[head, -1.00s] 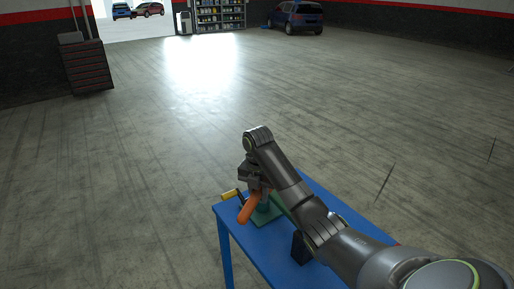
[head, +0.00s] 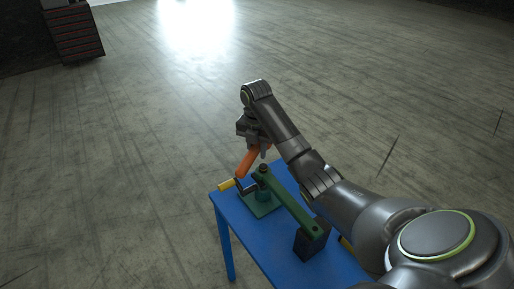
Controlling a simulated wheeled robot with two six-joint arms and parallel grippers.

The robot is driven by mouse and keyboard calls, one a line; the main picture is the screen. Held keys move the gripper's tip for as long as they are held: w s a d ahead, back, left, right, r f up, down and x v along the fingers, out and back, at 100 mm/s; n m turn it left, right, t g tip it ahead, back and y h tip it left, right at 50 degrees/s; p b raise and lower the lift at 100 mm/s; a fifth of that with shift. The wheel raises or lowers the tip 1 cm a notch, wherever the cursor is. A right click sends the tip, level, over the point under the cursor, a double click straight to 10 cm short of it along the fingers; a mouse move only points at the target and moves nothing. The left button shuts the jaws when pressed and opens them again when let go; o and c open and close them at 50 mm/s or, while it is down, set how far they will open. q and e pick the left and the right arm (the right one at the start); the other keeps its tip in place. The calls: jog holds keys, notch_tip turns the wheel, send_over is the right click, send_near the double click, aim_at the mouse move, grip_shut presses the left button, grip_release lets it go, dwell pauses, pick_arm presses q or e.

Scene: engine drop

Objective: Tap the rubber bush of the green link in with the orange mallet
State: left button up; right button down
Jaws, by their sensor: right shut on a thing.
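My right gripper (head: 255,143) is shut on the orange mallet (head: 246,164), holding it tilted above the far left part of the blue table (head: 252,236). The green link (head: 291,207) is a long bar running from below the gripper down to the right. Its far end is over a dark green stand (head: 258,207), and its near end is at a black block (head: 311,241). A small dark rubber bush (head: 263,168) shows at the link's far end; how deep it sits is too small to tell. The mallet is just left of and above that end. My left gripper is out of view.
A yellow handle (head: 226,184) sticks out at the table's left edge, beside the stand. A dark red-striped tool cabinet (head: 73,33) stands far back left.

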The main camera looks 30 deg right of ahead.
jog(key=shift+f, duration=0.1)
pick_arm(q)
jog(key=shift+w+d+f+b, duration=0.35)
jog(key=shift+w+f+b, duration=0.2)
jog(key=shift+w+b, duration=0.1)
pick_arm(e)
jog(key=f, duration=0.5)
jog(key=shift+w+d+f, duration=0.15)
jog(key=shift+w+f, duration=0.05)
jog(key=shift+f, duration=0.05)
pick_arm(q)
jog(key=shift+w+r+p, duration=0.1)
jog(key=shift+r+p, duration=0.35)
jog(key=shift+p, duration=0.05)
pick_arm(e)
jog(key=shift+f, duration=0.8)
jog(key=shift+w, duration=0.1)
